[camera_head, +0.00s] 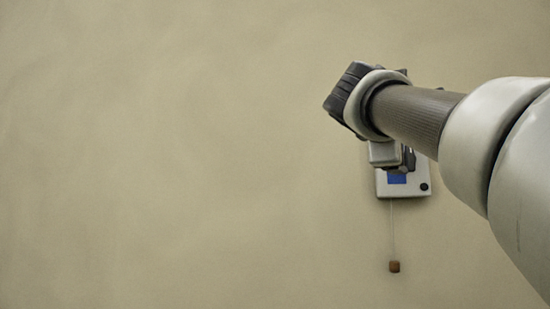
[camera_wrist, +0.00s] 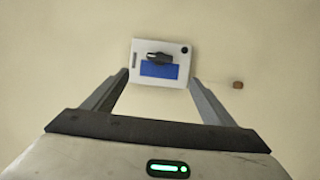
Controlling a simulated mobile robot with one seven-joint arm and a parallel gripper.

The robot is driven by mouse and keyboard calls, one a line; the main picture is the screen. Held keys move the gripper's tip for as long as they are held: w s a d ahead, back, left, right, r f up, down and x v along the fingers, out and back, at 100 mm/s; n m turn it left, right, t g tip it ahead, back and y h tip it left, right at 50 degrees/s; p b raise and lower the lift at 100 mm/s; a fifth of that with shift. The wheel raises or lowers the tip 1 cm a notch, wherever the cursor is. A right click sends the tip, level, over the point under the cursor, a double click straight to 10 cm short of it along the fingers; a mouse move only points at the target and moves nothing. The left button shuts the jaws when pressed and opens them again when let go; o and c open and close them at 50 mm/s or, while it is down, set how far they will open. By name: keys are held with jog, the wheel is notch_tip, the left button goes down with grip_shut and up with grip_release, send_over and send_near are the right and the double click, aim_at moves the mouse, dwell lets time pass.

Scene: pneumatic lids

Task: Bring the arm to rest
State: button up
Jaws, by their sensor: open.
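My gripper (camera_wrist: 158,88) is open in the wrist view, its two fingers spread apart with nothing between them. A white wall panel (camera_wrist: 175,47) with a blue patch (camera_wrist: 159,70), a dark knob (camera_wrist: 158,58) and a black round button (camera_wrist: 184,49) lies beyond the fingertips. In the head view the panel (camera_head: 413,187) is on the wall, partly hidden behind my wrist. My arm reaches in from the right, and its gripper end is in front of the panel. I cannot tell the exact gap between fingertips and panel.
The beige wall (camera_head: 150,150) is bare to the left.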

jog(key=shift+w, duration=0.1)
dwell(0.3)
jog(key=s+a+f+m+g+y, duration=0.1)
jog(key=s+a+f+y, duration=0.1)
jog(key=f, duration=0.7)
jog(key=s+a+f+m+g+y, duration=0.2)
jog(key=f, duration=0.6)
jog(key=s+a+f+m+g+y, duration=0.1)
jog(key=s+a+f+y, duration=0.15)
jog(key=f, duration=0.65)
jog(key=s+a+f+m+g+y, duration=0.2)
jog(key=s+f, duration=0.5)
jog(key=f, duration=0.6)
jog(key=s+a+f+m+g+y, duration=0.2)
jog(key=s+a+f+m, duration=0.2)
jog(key=f, duration=0.9)
jog(key=s+a, duration=0.2)
jog(key=s, duration=0.2)
jog(key=shift+s+f+g, duration=0.2)
jog(key=shift+s+g, duration=0.1)
